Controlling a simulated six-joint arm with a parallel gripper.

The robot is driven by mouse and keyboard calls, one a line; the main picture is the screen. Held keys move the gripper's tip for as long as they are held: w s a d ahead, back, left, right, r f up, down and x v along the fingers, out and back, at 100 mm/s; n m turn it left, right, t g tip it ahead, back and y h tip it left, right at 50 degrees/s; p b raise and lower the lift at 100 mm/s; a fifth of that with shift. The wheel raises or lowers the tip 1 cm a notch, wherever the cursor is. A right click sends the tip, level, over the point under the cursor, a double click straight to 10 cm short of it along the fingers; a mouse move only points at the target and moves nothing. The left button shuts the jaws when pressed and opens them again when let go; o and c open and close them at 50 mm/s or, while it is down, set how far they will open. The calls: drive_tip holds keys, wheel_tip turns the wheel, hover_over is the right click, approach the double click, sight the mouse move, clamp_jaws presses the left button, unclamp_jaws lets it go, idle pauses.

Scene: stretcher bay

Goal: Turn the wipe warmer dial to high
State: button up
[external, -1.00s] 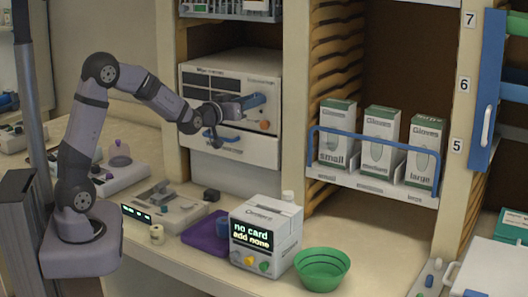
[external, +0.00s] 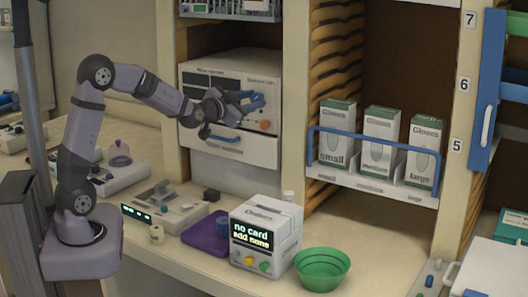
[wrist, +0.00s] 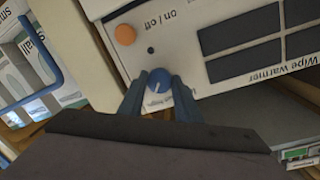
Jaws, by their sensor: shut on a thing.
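The wipe warmer (external: 205,85) is a white box in a bay of the shelving, with dark panels on its front. Its blue dial (wrist: 158,84) has a pale pointer mark and sits below the on/off button in the wrist view. My gripper (wrist: 159,92) has its two blue fingers on either side of the dial, shut on it. In the external view my gripper (external: 251,103) is at the warmer's right front and hides the dial. The dial's label is partly covered by the fingers, so I cannot read the setting.
An orange on/off button (wrist: 125,34) is close to the dial. Glove boxes (external: 381,139) stand behind a blue rail at the right. A green bowl (external: 322,270) and a dispenser (external: 266,231) stand on the counter.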

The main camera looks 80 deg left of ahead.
drive_tip(key=shift+m, duration=0.5)
drive_tip(key=o, duration=1)
drive_tip(key=shift+d, duration=0.1)
drive_tip(key=shift+b+v, duration=1.3)
drive_tip(key=shift+v, duration=2.35)
